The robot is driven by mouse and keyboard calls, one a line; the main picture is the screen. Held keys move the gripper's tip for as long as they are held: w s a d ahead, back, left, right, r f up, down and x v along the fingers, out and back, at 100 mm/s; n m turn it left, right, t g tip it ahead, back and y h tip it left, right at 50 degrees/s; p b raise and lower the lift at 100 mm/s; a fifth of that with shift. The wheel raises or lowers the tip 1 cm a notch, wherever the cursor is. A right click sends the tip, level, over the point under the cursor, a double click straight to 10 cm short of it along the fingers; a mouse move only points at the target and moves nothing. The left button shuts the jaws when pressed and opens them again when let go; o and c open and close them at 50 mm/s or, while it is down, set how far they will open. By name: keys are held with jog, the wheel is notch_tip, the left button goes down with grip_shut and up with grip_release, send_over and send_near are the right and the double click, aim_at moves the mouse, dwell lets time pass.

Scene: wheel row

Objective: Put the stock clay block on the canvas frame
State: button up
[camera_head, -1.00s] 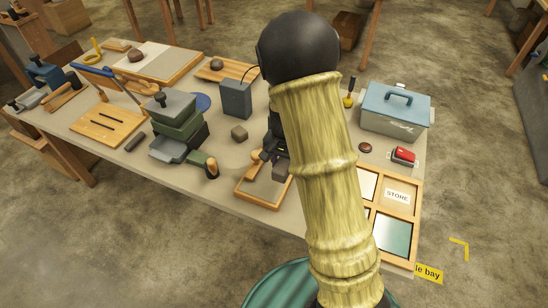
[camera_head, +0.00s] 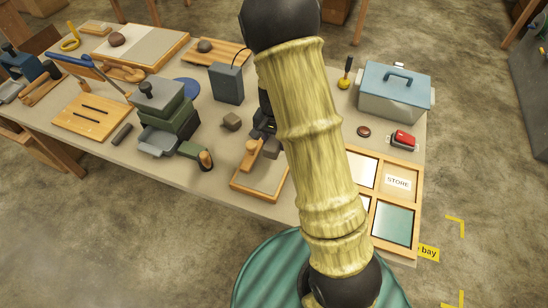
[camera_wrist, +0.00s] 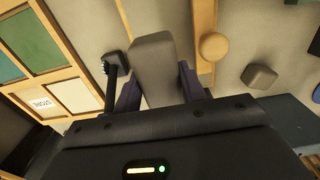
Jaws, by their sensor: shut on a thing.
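The canvas frame (camera_head: 258,193) is a light wooden frame lying flat near the table's front edge. A round wooden knob (camera_head: 252,145) stands at its back left; a similar knob (camera_wrist: 213,46) shows in the wrist view. My gripper (camera_wrist: 158,92) is shut on a grey oblong block, which I take as the stock clay block (camera_wrist: 155,62). In the wrist view the block covers part of the view between two wooden bars. In the head view the block (camera_head: 271,149) shows by the frame's back edge, largely hidden by my arm. I cannot tell whether it touches the frame.
A small grey-brown block (camera_head: 231,121) lies behind and left of the frame. A green press-like stack (camera_head: 172,120) stands left. A wooden compartment tray marked STORE (camera_head: 384,252) is on the right, with a blue-lidded box (camera_head: 394,98) behind. Bare tabletop surrounds the small block.

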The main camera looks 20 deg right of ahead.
aim_at(275, 163)
jog(key=f, duration=0.3)
jog(key=shift+s+d+f, duration=0.1)
jog(key=shift+d+f, duration=0.05)
jog(key=shift+d, duration=0.05)
jog(key=shift+f, duration=0.35)
jog(key=shift+a, duration=0.25)
jog(key=shift+s+f, duration=0.1)
jog(key=shift+f, duration=0.05)
jog(key=shift+d+f, duration=0.1)
jog(key=shift+f, duration=1.65)
jog(key=shift+f, duration=0.15)
jog(key=o, duration=1.2)
